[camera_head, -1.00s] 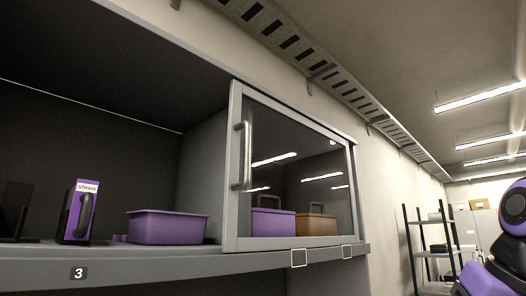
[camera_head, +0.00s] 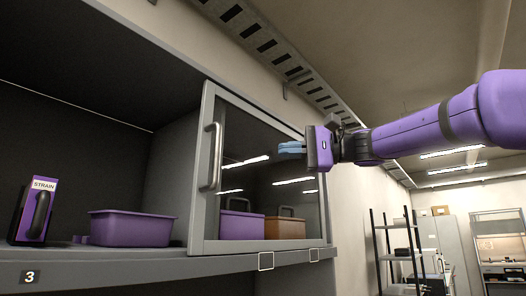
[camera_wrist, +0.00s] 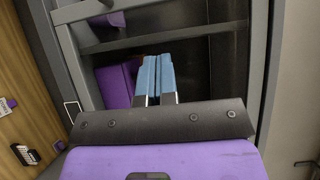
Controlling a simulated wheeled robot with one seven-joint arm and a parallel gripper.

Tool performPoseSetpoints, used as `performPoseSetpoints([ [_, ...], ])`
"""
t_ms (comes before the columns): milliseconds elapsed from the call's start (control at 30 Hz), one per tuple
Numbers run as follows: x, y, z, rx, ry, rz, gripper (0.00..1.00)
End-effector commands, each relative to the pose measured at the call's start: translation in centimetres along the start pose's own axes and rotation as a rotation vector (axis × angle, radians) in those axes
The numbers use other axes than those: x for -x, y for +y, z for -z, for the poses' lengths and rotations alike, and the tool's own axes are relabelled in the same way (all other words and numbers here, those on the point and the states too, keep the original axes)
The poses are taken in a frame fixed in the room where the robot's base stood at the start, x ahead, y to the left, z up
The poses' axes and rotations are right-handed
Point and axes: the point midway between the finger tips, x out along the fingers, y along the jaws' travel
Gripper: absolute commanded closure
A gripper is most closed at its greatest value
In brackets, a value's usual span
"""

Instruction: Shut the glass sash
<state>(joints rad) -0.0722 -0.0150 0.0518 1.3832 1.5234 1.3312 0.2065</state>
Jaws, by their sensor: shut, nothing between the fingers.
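The glass sash (camera_head: 258,139) is a grey-framed pane with a vertical bar handle (camera_head: 211,157) on its left side. It covers the right part of the cabinet, and the left part stands open. Part of its frame shows in the wrist view (camera_wrist: 275,75). My gripper (camera_head: 284,148) has blue fingers and is in front of the pane's upper right, right of the handle and apart from it. In the wrist view its fingers (camera_wrist: 157,76) are together with nothing between them. Whether the fingers touch the glass cannot be told.
A purple bin (camera_head: 133,228) and a purple STRAIN holder (camera_head: 36,211) stand on the open shelf (camera_head: 110,265). A purple case (camera_head: 241,224) and a brown case (camera_head: 285,228) show behind the glass. A rack (camera_head: 396,255) stands far right. A slotted tray (camera_head: 255,32) runs overhead.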

Motion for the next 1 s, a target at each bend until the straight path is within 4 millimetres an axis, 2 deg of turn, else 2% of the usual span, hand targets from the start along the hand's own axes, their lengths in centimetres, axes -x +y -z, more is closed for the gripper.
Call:
performPoseSetpoints([
  [500,-9.2,0.2,0.0,-0.001,-0.001,-0.003,1.0],
  [700,-11.0,0.1,-1.9,0.0,0.001,-0.003,1.0],
  [1000,-11.9,0.2,-2.8,0.0,0.002,-0.004,1.0],
])
